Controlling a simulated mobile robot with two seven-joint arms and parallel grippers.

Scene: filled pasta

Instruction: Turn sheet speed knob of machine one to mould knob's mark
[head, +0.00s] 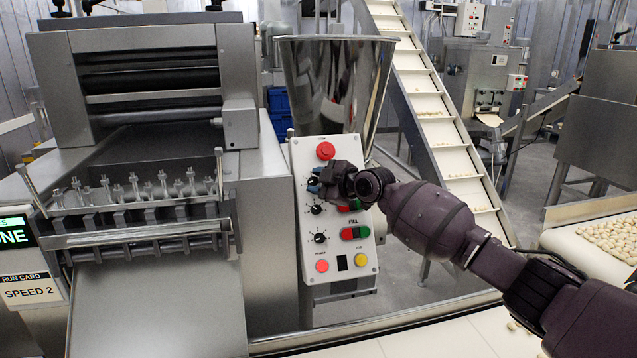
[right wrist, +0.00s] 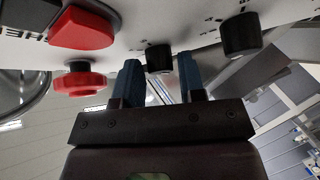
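The grey control panel (head: 306,258) stands right of the sheet machine (head: 170,90). A second black knob (right wrist: 240,35) is to the right. Knob labels and pointers are too small to read. My left gripper is out of view.
A run card (head: 33,291) at left reads SPEED 2. A steel hopper (head: 335,80) and an inclined conveyor (head: 440,125) stand behind.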

